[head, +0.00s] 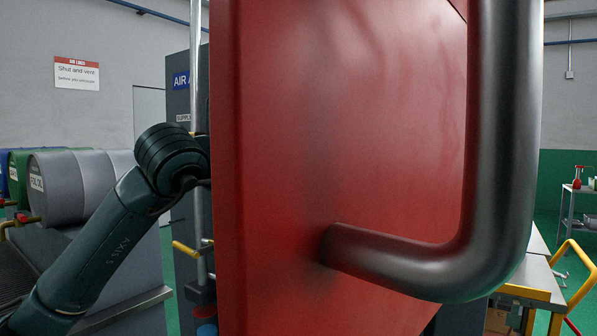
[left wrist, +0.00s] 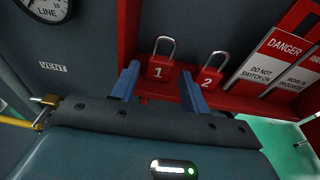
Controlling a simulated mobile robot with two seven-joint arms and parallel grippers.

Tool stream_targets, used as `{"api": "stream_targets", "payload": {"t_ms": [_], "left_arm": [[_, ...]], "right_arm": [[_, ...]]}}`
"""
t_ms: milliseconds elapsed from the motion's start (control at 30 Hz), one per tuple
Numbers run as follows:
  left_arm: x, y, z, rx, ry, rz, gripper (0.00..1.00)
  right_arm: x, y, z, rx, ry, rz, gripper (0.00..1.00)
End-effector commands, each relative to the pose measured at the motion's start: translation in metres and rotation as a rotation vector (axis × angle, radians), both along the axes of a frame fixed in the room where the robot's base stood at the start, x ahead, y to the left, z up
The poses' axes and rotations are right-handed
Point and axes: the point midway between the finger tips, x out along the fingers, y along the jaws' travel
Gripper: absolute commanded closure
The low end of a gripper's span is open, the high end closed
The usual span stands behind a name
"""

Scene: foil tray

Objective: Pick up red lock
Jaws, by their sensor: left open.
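Two red padlocks with steel shackles show in the left wrist view: lock 1 (left wrist: 159,68) and lock 2 (left wrist: 208,79). They are upright side by side at a red station (left wrist: 128,30); how they are supported is unclear. My left gripper (left wrist: 159,80) is open, its two blue fingers apart. Lock 1 appears between the fingertips, beyond them, and lock 2 lies just right of the right finger. No contact is visible. In the head view my left arm goes behind a large red panel (head: 340,120), which hides the gripper and the locks. My right gripper is not in view.
The red panel with its thick dark handle (head: 505,150) fills the middle of the head view. A danger tag (left wrist: 268,62) hangs right of the locks. A gauge (left wrist: 46,8) and a yellow-handled valve (left wrist: 45,101) are at left.

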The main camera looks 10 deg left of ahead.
Motion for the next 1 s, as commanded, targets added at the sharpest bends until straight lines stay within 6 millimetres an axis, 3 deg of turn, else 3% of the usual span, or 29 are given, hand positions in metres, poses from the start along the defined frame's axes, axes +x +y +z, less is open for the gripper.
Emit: {"api": "stream_targets", "payload": {"t_ms": [300,633,1000], "left_arm": [[0.040,-0.017,-0.006,-0.001,0.005,-0.002,0.55],[0.046,-0.019,-0.008,0.000,0.001,-0.001,0.55],[0.046,-0.019,-0.008,0.000,0.001,-0.001,0.86]], "right_arm": [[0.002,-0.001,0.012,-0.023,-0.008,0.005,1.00],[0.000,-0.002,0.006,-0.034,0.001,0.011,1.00],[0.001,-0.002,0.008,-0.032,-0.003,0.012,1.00]]}}
